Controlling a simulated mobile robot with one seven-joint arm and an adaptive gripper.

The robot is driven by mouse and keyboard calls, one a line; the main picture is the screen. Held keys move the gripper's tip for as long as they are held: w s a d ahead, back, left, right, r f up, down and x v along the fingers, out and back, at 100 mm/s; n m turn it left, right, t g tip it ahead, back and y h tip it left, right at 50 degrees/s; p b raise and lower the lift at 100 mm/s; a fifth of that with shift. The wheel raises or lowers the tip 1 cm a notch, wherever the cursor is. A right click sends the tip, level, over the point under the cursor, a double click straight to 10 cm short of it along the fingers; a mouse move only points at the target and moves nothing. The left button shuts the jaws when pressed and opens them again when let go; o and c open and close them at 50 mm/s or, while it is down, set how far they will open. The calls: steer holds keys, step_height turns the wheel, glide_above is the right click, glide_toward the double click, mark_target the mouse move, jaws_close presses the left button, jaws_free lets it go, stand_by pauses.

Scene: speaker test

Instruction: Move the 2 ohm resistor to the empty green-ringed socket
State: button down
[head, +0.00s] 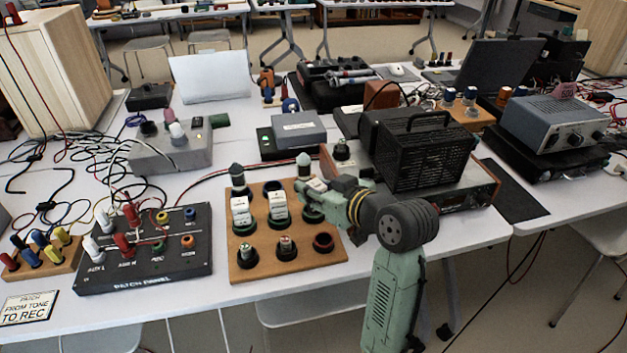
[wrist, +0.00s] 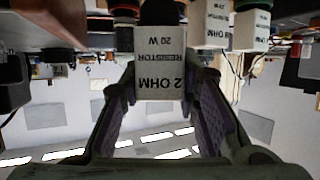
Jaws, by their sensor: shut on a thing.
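The 2 ohm resistor is a white block; its printed label faces the wrist camera upside down (wrist: 160,75). My gripper (wrist: 160,100) is shut on it, with one finger on each side. In the head view my gripper (head: 318,192) is over the right side of the wooden socket board (head: 262,268), with a white block top (head: 316,184) showing at its fingers. Whether the resistor is seated or lifted is unclear. A reddish ring (head: 323,242) is at the front right.
Two white resistors (head: 240,210) (head: 279,206) stand on the board beside my gripper. A small part (head: 286,246) sits in the front middle socket. A black patch panel (head: 145,262) is left of the board, and a black mesh-covered box (head: 425,155) is close behind my wrist at right.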

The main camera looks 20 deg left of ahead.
steer(key=w, duration=0.1)
steer(key=w+a, duration=0.1)
steer(key=w, duration=0.1)
steer(key=shift+a+f+p, duration=0.15)
steer(key=shift+a+p, duration=0.1)
steer(key=shift+p, duration=0.05)
step_height(320, 180, down, 3)
steer(key=shift+f+p, duration=0.2)
steer(key=shift+p, duration=0.15)
steer(key=shift+f+b, duration=0.55)
steer(key=shift+f, duration=0.15)
